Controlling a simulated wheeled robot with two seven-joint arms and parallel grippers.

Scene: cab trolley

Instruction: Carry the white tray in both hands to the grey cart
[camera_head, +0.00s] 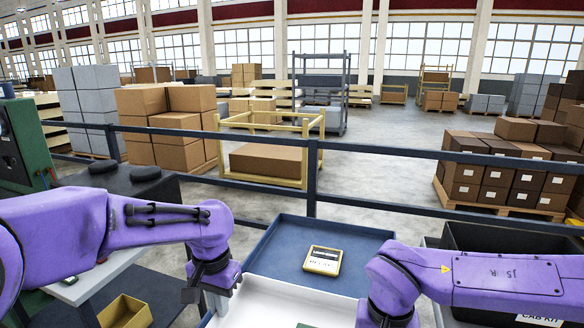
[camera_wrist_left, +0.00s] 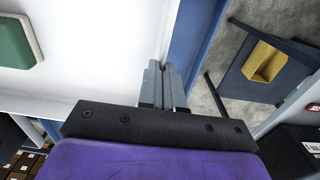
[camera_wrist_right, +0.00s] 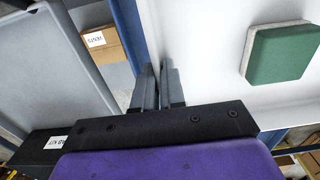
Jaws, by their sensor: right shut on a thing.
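The white tray (camera_head: 262,300) shows at the bottom of the head view, partly hidden by my arms. A green block with a pale base lies in it, seen in the left wrist view (camera_wrist_left: 18,38) and the right wrist view (camera_wrist_right: 282,52). My left gripper (camera_wrist_left: 165,82) has its fingers close together on the tray's side wall. My right gripper (camera_wrist_right: 158,85) is shut on the opposite side wall. The head view hides both sets of fingertips. A grey, rimmed surface (camera_wrist_right: 45,65), which looks like the grey cart, lies beside the tray in the right wrist view.
A blue rimmed surface (camera_head: 285,243) with a yellow-framed device (camera_head: 323,261) lies beyond the tray. A dark railing (camera_head: 312,170) crosses behind. A black crate (camera_head: 490,250) stands at right. A yellow bin (camera_head: 124,312) is low at left.

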